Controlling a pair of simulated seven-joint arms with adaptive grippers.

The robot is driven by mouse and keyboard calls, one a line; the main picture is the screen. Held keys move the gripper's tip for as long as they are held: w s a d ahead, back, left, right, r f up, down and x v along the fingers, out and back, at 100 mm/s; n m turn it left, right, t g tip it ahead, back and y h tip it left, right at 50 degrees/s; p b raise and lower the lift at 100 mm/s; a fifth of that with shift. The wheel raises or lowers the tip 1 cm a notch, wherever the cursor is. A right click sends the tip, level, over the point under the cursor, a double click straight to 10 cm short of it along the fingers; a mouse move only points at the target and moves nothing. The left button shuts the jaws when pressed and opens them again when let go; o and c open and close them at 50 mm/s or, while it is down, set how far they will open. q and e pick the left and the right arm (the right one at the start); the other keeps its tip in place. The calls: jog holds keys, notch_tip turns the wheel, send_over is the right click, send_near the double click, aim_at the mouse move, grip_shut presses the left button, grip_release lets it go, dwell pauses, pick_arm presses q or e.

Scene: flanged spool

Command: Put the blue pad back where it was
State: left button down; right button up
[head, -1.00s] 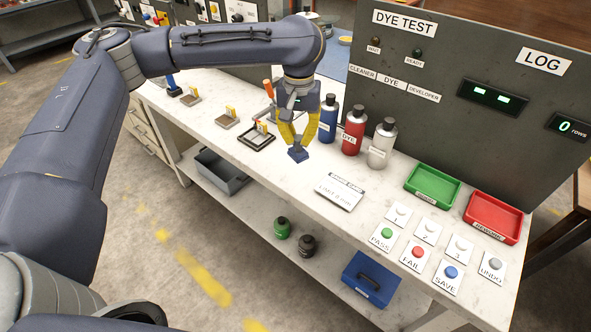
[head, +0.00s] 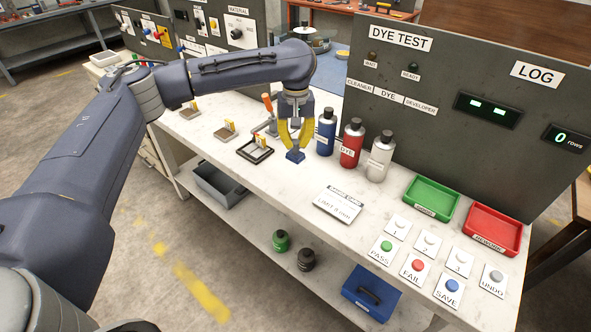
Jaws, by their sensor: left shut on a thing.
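The blue pad (head: 295,156) is a small dark blue block. My left gripper (head: 295,144) has its yellow fingers pointing down and is shut on the blue pad's top. The pad is over the white bench, right of the black-framed tray (head: 255,151) and in front of the blue bottle. I cannot tell if its underside touches the bench. My right gripper is not in view.
Blue (head: 325,133), red (head: 351,145) and grey (head: 380,154) bottles stand close on the right. An orange-handled tool (head: 268,108) is behind the tray. A white card (head: 339,203) lies in front, with bare bench between.

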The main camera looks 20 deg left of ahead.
pick_arm(q)
jog(key=shift+f, duration=5.6)
jog(key=c, duration=1.4)
grip_release()
jog(key=shift+f, duration=0.1)
notch_tip(320, 180, up, 12)
jog(key=shift+r, duration=0.15)
